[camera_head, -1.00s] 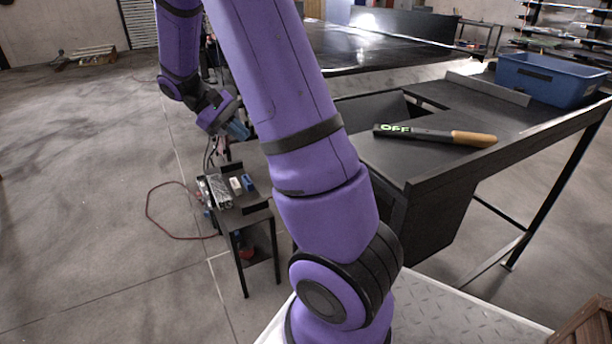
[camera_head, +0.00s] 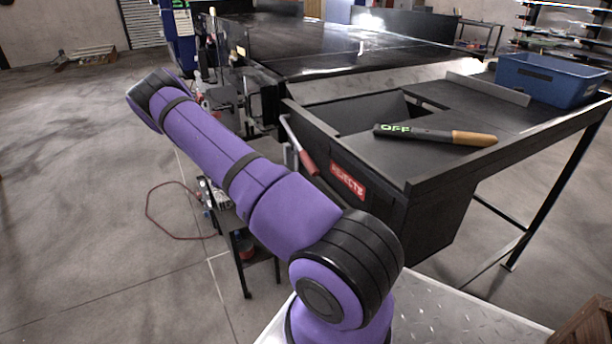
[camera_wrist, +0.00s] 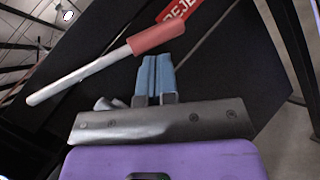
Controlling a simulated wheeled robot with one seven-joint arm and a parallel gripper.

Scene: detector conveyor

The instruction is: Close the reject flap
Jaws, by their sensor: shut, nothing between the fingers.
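The black reject bin (camera_head: 420,225) has a red REJECTS label (camera_head: 348,180) and a dark open top. A lever with a pale bar and red grip (camera_head: 308,162) sticks out at its left end. In the wrist view, the red grip (camera_wrist: 157,37) and its pale bar (camera_wrist: 80,78) lie across the upper picture, just beyond my fingertips. My gripper (camera_wrist: 154,62) has blue fingers, shut and empty, pointing toward the grip; I cannot tell whether they touch it. In the head view my gripper is hidden. I cannot make out the flap itself clearly.
A black wand marked OFF (camera_head: 435,134) with a tan handle lies on the bin-side table. A blue tub (camera_head: 550,80) stands at the back right. A small black cart (camera_head: 236,235) is left of the bin, partly behind my arm. A red cable (camera_head: 150,215) lies on the floor.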

